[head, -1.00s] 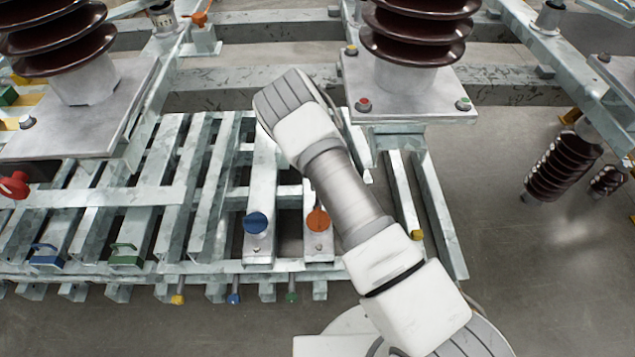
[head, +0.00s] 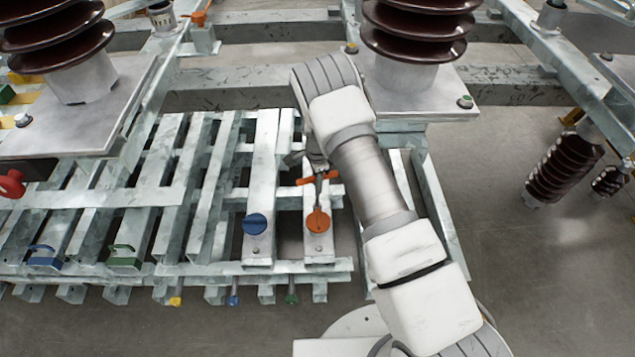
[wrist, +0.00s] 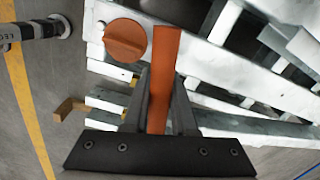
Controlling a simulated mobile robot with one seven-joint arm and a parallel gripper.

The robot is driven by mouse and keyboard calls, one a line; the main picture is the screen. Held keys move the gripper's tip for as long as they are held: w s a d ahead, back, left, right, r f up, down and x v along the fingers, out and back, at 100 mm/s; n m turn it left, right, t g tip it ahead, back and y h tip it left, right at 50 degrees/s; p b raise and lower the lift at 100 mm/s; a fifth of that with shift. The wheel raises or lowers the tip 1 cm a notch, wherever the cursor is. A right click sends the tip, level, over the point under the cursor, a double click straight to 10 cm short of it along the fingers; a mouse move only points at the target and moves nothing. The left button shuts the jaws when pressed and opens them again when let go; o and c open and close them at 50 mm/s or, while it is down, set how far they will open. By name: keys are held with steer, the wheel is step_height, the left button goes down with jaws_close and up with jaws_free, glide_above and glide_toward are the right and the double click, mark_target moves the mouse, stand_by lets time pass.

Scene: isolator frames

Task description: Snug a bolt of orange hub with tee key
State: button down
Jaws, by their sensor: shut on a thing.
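A tee key with an orange crossbar (head: 305,181) and dark shaft is in my gripper (head: 313,163), over the right galvanized beam. In the wrist view, my gripper (wrist: 158,118) is shut on the orange bar (wrist: 164,60), which stands between the fingers. An orange round piece with a raised ridge (head: 318,221) sits on that beam, just below the crossbar in the head view. It also shows in the wrist view (wrist: 124,42), left of the bar. The shaft's tip seems near this piece; I cannot tell if they touch. No bolt head on it is clear.
A blue round piece (head: 255,224) sits on the neighbouring beam to the left. Slatted galvanized rails (head: 150,185) with gaps surround them. Brown ribbed insulators (head: 420,20) stand behind. Open floor (head: 530,270) lies to the right.

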step_height(320, 180, up, 2)
steer(key=shift+r+p, duration=0.25)
steer(key=shift+p, duration=0.55)
steer(key=r+m, duration=0.1)
steer(key=m, duration=0.1)
steer(key=shift+r+m+p, duration=0.2)
steer(key=shift+m+p, duration=0.1)
steer(key=shift+p, duration=0.05)
steer(key=shift+f, duration=0.35)
steer(key=shift+f+b, duration=1.05)
steer(key=shift+f, duration=0.5)
steer(key=shift+f, duration=1.15)
steer(key=shift+m, duration=0.3)
